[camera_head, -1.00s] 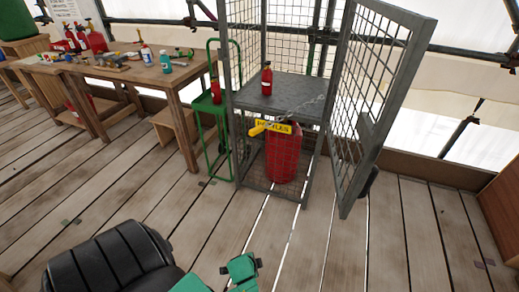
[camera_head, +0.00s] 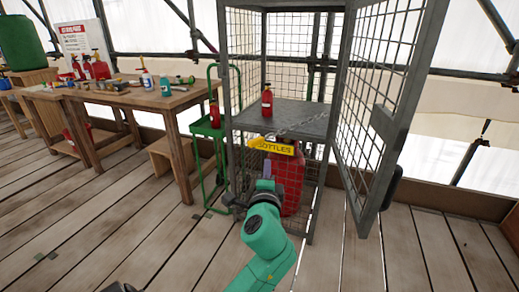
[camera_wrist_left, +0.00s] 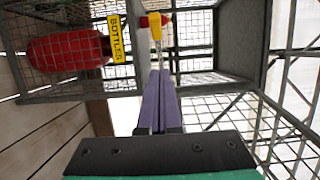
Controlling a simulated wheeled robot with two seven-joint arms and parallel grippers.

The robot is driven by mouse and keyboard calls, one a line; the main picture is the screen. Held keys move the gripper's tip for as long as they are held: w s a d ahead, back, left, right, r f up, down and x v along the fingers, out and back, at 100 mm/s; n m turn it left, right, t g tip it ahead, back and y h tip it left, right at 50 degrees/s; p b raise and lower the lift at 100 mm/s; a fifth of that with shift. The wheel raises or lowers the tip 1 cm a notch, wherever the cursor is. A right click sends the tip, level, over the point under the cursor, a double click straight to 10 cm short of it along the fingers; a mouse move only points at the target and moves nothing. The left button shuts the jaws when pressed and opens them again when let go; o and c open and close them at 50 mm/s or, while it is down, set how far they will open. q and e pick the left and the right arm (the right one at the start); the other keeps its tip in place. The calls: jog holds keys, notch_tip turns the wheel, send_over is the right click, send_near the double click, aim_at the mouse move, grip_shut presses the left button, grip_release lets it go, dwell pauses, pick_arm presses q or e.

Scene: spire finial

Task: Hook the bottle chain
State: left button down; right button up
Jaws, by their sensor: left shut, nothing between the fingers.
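A grey mesh cage (camera_head: 240,170) stands ahead with its door (camera_head: 375,110) swung open to the right. A large red bottle (camera_head: 291,185) is in its lower part; it also shows in the left wrist view (camera_wrist_left: 65,50). A yellow "BOTTLES" sign (camera_head: 272,147) hangs in front of it, below the shelf. My left gripper (camera_head: 262,186) is shut and empty, in front of the cage below the sign. Chain ends are unclear. My right gripper is out of view.
A small red bottle (camera_head: 267,100) stands on the cage shelf (camera_head: 300,112). A green hand truck (camera_head: 208,130) stands left of the cage, beside a wooden workbench (camera_head: 130,95) with tools and bottles. The plank floor (camera_head: 130,220) in front is clear.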

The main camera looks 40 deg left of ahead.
pick_arm(q)
send_near(260, 142)
jog(key=w, duration=0.4)
jog(key=a, duration=0.3)
jog(key=shift+w+r, duration=0.1)
jog(key=shift+w, duration=0.25)
jog(key=shift+a, duration=0.25)
jog(key=shift+a, duration=0.1)
